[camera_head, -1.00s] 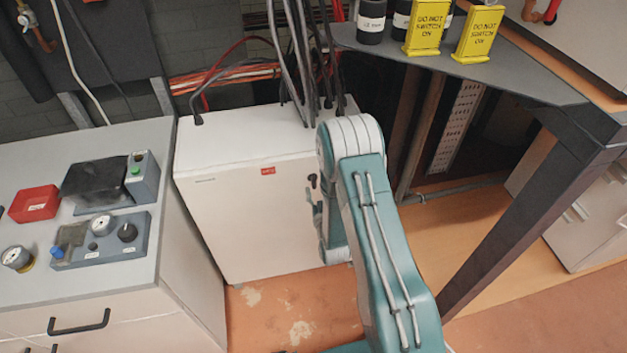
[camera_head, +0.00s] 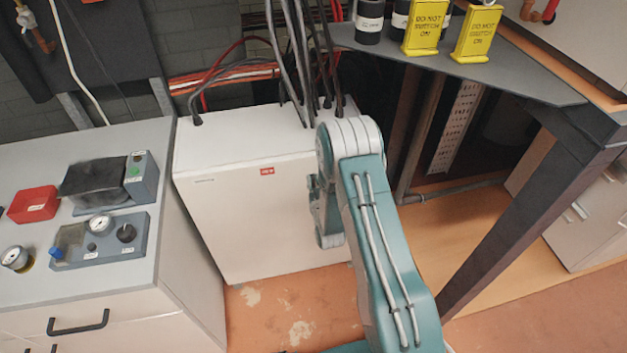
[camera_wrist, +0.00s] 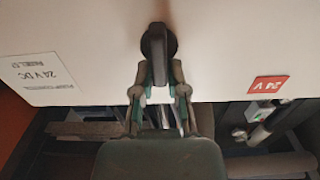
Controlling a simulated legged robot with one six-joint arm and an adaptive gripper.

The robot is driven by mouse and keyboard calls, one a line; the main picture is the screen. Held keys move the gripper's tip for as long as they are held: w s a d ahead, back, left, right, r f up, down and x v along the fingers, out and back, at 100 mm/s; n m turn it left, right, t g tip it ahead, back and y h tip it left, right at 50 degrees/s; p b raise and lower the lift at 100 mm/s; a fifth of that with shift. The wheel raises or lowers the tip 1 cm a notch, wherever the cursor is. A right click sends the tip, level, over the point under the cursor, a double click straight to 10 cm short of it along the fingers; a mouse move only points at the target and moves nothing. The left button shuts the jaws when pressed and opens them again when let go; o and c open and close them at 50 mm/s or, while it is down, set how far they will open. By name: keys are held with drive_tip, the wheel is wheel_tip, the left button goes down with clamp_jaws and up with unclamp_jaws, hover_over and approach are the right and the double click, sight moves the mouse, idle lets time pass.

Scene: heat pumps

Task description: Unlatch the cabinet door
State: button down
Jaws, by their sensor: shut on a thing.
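The white cabinet (camera_head: 245,220) stands against the back wall, its front door flat and looking shut. In the wrist view, its dark latch handle (camera_wrist: 158,50) sticks out from a round base on the white door (camera_wrist: 90,40). My gripper (camera_wrist: 159,92) is shut on the latch handle, with one finger on each side of its lower part. In the head view my teal arm hides the gripper and the latch. The door's edge behind the arm is also hidden.
A grey workbench (camera_head: 190,150) with gauges and a red box stands left of the cabinet. To the right is a dark table (camera_head: 480,75) with yellow warning signs and a slanting leg (camera_head: 530,215). Cables (camera_head: 300,60) enter the cabinet top.

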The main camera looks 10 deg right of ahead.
sight(304, 179)
drive_tip(key=shift+a+n, duration=0.1)
drive_tip(key=shift+n, duration=0.2)
drive_tip(key=n, duration=0.4)
drive_tip(key=a+f+n, duration=0.1)
drive_tip(key=n, duration=0.8)
drive_tip(key=shift+a+f, duration=0.15)
drive_tip(key=shift+a, duration=0.2)
drive_tip(key=shift+f+n, duration=0.2)
drive_tip(key=shift+n, duration=0.9)
drive_tip(key=shift+f+n, duration=0.15)
drive_tip(key=shift+n, duration=0.95)
drive_tip(key=shift+a+f, duration=0.1)
drive_tip(key=c, duration=0.7)
unclamp_jaws()
drive_tip(key=shift+o, duration=0.2)
drive_tip(key=shift+a, duration=0.1)
